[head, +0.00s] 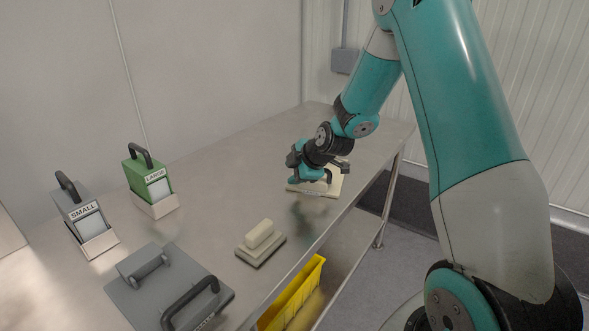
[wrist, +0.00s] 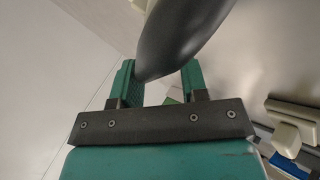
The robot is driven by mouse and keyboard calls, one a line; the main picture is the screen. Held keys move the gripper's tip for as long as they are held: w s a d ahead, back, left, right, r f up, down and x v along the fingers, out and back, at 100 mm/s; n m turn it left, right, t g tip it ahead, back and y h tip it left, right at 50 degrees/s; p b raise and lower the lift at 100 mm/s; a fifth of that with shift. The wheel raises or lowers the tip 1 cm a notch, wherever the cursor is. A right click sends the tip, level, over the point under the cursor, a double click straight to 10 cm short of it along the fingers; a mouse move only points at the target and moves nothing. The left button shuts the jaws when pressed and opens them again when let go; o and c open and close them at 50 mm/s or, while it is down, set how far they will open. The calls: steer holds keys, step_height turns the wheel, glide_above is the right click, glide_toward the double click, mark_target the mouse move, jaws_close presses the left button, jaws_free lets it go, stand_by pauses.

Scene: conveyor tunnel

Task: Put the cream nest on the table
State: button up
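The cream nest (head: 331,186) is a flat cream plate with a dark arched handle. In the head view it is at the far part of the metal table (head: 225,150), right under my gripper (head: 314,176). I cannot tell whether its underside touches the table or is just above it. In the wrist view the dark rounded handle (wrist: 185,40) fills the gap between the green fingers of my gripper (wrist: 160,82), which look shut on it. A bit of cream shows at that view's top edge. The fingertips are partly hidden in the head view.
A green LARGE block (head: 143,171) and a grey SMALL block (head: 77,205) stand along the wall. A cream block on a dark base (head: 260,242) lies near the front edge. A grey handled plate (head: 150,300) is nearest. A yellow bin (head: 293,295) sits below the table edge.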

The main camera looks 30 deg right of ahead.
steer(key=shift+s+d+r, duration=0.2)
steer(key=shift+s+r, duration=0.05)
steer(key=shift+r, duration=0.5)
steer(key=v, duration=1.1)
steer(key=shift+s, duration=0.25)
